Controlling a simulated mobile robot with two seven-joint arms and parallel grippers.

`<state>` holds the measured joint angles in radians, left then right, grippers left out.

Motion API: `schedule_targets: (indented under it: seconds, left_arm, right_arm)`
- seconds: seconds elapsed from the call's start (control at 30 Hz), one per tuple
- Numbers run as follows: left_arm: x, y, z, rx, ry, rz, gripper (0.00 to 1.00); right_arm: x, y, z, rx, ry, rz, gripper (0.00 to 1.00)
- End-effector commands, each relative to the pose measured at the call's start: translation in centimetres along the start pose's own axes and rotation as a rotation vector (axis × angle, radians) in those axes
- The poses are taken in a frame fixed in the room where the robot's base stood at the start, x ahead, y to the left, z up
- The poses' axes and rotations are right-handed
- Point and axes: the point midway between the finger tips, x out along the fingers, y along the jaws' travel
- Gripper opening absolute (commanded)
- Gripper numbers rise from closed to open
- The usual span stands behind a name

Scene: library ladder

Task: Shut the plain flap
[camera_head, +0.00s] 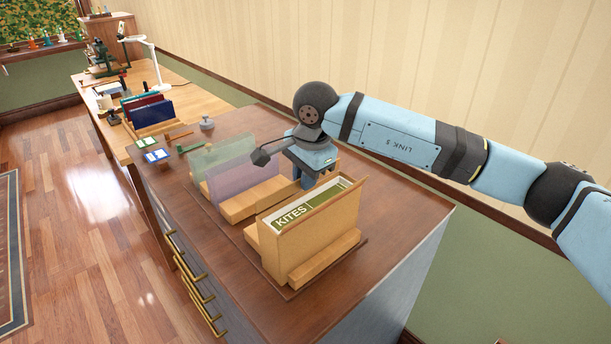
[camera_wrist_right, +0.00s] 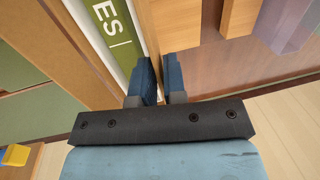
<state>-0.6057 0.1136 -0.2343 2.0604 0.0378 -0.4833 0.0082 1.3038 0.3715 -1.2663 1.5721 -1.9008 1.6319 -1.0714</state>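A plain pale-wood flap panel (camera_head: 330,218) stands tilted up at the near right of the desk organiser, beside a green card lettered KITES (camera_head: 295,217). The card's end letters (camera_wrist_right: 114,22) and a wooden panel edge (camera_wrist_right: 147,35) show in the right wrist view. My right gripper (camera_head: 307,183) points down just behind the far end of this panel. In the right wrist view its blue fingers (camera_wrist_right: 160,80) are close together with a narrow gap, at the panel's edge. I cannot tell whether they pinch it. My left gripper is out of view.
See-through green (camera_head: 223,158) and purple (camera_head: 242,178) flaps stand upright to the left of the gripper. The dark desktop (camera_head: 398,215) is clear to the right. A wall runs behind.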

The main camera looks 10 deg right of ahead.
Motion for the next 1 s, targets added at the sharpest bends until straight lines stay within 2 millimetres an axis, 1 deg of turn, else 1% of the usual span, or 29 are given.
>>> schedule_targets:
  seconds: [0.17, 0.27, 0.37, 0.5, 0.57, 0.77, 1.0]
  left_arm:
    - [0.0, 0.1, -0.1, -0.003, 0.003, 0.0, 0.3]
    - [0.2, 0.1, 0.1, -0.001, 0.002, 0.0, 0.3]
    - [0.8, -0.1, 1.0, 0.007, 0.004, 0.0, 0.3]
    - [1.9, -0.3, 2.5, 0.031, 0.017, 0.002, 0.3]
    - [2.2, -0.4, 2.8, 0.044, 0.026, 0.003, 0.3]
    - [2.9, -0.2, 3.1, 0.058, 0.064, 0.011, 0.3]
    - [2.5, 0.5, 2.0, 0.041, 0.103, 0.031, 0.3]
  right_arm:
    - [0.0, 0.0, 0.0, 0.0, 0.0, 0.0, 0.0]
    - [0.1, 0.1, 0.0, 0.0, 0.0, -0.006, 0.0]
    - [0.5, 0.2, -0.1, 0.0, 0.002, -0.039, 0.0]
    - [0.9, 0.6, -0.1, -0.001, 0.003, -0.132, 0.0]
    - [1.0, 0.7, -0.1, 0.0, 0.002, -0.172, 0.0]
    - [0.9, 1.1, -0.1, 0.0, 0.001, -0.298, 0.0]
    - [0.3, 1.2, 0.0, -0.001, 0.0, -0.37, 0.0]
